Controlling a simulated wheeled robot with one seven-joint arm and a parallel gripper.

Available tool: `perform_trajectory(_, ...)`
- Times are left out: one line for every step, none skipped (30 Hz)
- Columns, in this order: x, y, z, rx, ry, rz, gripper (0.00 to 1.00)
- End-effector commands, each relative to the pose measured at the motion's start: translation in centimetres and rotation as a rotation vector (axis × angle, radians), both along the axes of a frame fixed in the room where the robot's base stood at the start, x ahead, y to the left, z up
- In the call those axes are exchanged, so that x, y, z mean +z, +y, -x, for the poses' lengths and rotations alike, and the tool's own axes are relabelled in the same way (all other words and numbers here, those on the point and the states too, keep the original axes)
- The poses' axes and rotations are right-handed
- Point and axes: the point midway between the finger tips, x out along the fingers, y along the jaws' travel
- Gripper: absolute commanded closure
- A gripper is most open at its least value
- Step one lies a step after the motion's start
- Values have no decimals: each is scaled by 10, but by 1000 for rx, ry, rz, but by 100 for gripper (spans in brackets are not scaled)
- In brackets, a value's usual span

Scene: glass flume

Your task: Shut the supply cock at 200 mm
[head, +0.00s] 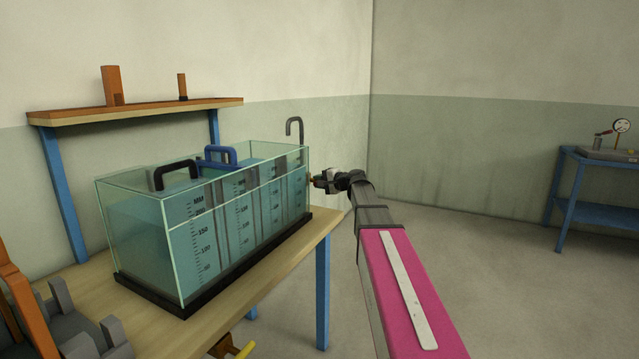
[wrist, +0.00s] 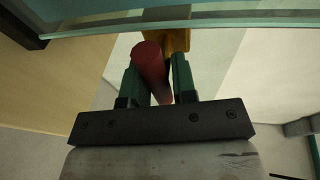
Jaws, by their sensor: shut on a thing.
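The glass flume tank (head: 150,235) stands on a wooden table and holds teal water. Its front wall carries a scale (head: 204,231) marked up to 200 mm. I cannot read the exact water level against it. The supply cock shows as a small brass part (head: 311,178) at the tank's right end. In the wrist view its brass body (wrist: 181,38) sits by the glass, with a red handle (wrist: 149,58) in front. My gripper (head: 321,181) reaches the cock from the right. In the wrist view its green fingers (wrist: 156,76) are shut on the red handle, one on each side.
A grey hooked pipe (head: 294,127) rises at the tank's far right corner. Black (head: 176,168) and blue (head: 221,150) handles stand on the gates. A blue trolley (head: 590,210) stands far right. The floor between is clear.

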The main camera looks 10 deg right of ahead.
Motion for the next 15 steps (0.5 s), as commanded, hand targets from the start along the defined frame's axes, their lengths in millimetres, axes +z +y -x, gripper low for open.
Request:
perform_trajectory(-2,-1,0,0,4,5,98)
perform_trajectory(-2,-1,1,0,3,6,98)
perform_trajectory(-2,-1,1,0,4,6,98)
perform_trajectory(-2,-1,1,0,4,6,98)
perform_trajectory(-3,-1,1,0,4,6,98)
perform_trajectory(-3,-1,1,0,4,6,98)
perform_trajectory(-3,-1,1,0,4,6,98)
perform_trajectory(-3,-1,1,0,3,6,65)
perform_trajectory(-2,-1,1,0,3,6,52)
perform_trajectory(-2,-1,1,0,3,4,51)
perform_trajectory(-2,-1,1,0,3,4,51)
perform_trajectory(-2,-1,1,0,2,3,51)
perform_trajectory(-2,-1,1,0,2,3,51)
perform_trajectory(-1,-1,0,0,2,3,51)
perform_trajectory(-1,0,0,0,1,3,51)
